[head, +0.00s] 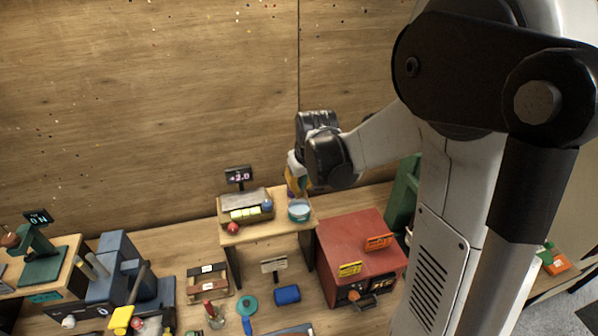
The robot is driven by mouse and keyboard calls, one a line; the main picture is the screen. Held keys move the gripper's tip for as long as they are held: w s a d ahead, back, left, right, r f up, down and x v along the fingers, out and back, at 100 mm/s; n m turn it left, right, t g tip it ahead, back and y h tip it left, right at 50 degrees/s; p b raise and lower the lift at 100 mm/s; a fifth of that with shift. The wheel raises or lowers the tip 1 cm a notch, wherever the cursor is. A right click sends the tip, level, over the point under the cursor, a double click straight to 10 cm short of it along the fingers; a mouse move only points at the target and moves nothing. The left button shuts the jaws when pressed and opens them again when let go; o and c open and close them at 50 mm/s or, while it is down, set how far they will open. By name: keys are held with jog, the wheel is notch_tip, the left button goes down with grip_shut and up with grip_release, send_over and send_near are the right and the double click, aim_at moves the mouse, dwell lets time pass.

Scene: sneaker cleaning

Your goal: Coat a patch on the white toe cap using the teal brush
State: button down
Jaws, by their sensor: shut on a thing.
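My gripper (293,183) is at the back of the bench, pointing down above a small wooden stand (262,232). Its jaws are shut on a small purple thing (291,191), mostly hidden by the fingers. Just below it a round teal tub (299,211) stands on the right end of the stand; I cannot tell if they touch. A teal disc (247,305) with a blue handle lies on the bench below; I cannot tell if it is a brush. I cannot make out a sneaker or a white toe cap; my arm hides much of the right side.
A tray (229,213) with several small items and a display (239,176) stand left of the tub. A red box (354,250) is to the right. A blue cylinder (287,295) lies in front. Grey-blue equipment (118,262) crowds the left. A wooden wall closes the back.

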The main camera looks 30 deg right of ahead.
jog(key=shift+f+b, duration=2)
jog(key=shift+f, duration=0.95)
jog(key=shift+f+b, duration=0.65)
jog(key=shift+b, duration=0.1)
jog(key=shift+r+p, duration=2.4)
jog(key=shift+r, duration=1.2)
jog(key=shift+f, duration=0.15)
